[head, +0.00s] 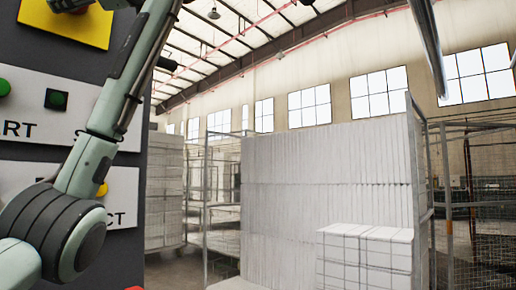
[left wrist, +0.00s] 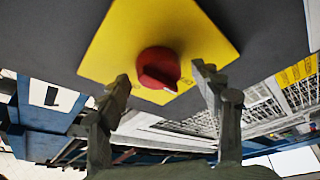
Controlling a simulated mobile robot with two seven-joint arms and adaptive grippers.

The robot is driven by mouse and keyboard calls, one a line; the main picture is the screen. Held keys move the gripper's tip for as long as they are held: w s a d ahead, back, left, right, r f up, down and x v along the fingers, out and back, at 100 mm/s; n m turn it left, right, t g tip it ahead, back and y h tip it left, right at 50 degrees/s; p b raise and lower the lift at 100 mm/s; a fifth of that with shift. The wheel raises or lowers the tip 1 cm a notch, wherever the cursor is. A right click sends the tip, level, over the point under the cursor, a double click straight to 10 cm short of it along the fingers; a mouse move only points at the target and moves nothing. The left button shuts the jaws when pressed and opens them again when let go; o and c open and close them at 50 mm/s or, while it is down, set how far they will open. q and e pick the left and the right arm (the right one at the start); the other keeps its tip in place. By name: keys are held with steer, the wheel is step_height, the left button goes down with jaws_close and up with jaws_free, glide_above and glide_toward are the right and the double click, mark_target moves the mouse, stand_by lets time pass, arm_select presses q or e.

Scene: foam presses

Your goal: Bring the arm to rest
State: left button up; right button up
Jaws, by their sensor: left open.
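My left arm (head: 105,130) rises along the left side of the head view, in front of a dark control panel (head: 130,265). The arm's upper end leaves the top of the view, so the gripper is not seen there. In the left wrist view my left gripper (left wrist: 160,88) is open, its two fingers apart with nothing held between them. A red knob (left wrist: 158,68) on a yellow plate (left wrist: 120,40) lies just beyond and between the fingertips; I cannot tell whether they touch it. The yellow plate also shows in the head view (head: 90,30). My right gripper is in neither view.
The panel carries a green button (head: 4,87), a dark green button (head: 56,99) and a yellow button (head: 102,188), partly behind my arm. A tall cage of white foam sheets (head: 330,160) and white blocks (head: 365,255) stand further off. Open space lies right of the panel.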

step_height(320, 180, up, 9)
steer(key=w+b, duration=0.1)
steer(key=b, duration=0.3)
arm_select(q)
steer(key=shift+s+d+f+m+t+h+p, duration=0.15)
steer(key=shift+s+d+m+t+h+p, duration=0.2)
steer(key=shift+m+t, duration=1.45)
steer(key=shift+s+d+f+m+t+h+p, duration=0.15)
steer(key=shift+m+t+h+p, duration=0.2)
steer(key=shift+m, duration=2.7)
steer(key=shift+s+d+f+m+t+h+p, duration=0.35)
steer(key=shift+m+t, duration=0.8)
steer(key=shift+m, duration=1.3)
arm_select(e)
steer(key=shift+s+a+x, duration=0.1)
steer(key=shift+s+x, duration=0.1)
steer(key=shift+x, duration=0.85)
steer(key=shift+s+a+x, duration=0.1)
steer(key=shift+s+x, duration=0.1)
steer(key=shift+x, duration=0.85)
arm_select(q)
steer(key=shift+w+a+r, duration=0.15)
steer(key=shift+a+r, duration=0.05)
steer(key=shift+a, duration=0.05)
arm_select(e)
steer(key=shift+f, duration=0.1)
arm_select(q)
steer(key=shift+d, duration=0.1)
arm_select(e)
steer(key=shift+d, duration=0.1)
